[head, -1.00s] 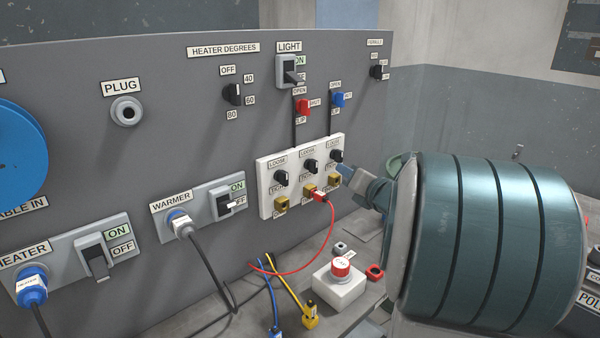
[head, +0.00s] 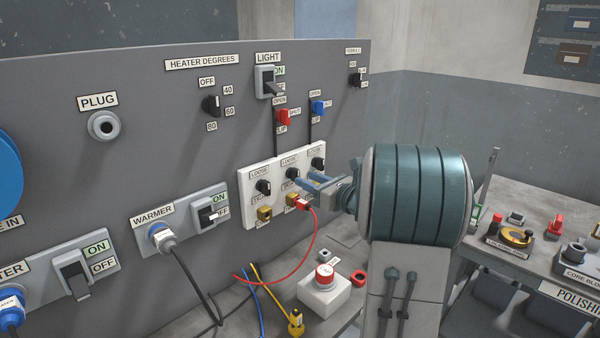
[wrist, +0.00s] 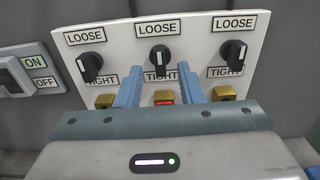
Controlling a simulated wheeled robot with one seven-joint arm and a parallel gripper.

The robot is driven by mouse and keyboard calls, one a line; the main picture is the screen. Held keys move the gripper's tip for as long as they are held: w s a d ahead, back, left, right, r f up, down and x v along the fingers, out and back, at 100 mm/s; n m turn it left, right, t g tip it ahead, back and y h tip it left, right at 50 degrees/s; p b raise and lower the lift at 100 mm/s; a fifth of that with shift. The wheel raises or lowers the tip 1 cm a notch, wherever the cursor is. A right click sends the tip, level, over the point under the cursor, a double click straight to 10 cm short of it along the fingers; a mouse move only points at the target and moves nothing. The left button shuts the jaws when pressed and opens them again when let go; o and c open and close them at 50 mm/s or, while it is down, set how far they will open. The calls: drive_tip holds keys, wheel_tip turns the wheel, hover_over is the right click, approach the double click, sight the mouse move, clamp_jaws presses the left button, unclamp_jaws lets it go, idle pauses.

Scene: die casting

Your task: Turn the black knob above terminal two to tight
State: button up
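A white panel (head: 249,213) carries three black knobs, each with LOOSE above and TIGHT below. The middle knob (wrist: 160,56) is over the terminal that holds a red plug (wrist: 163,98); this knob also shows in the head view (head: 292,173). In the head view my gripper (head: 306,179) reaches the panel from the right and hides the right terminal. I cannot tell whether a finger touches the knob.
The left knob (wrist: 90,65) and right knob (wrist: 233,52) are close on both sides. A red cable (head: 312,240) hangs from the plug. A white box with a red button (head: 324,276) stands on the bench below. A blue switch (head: 317,108) is above.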

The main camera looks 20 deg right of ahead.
sight(294, 174)
drive_tip(key=shift+p+x, duration=0.3)
drive_tip(key=shift+x, duration=1.7)
clamp_jaws()
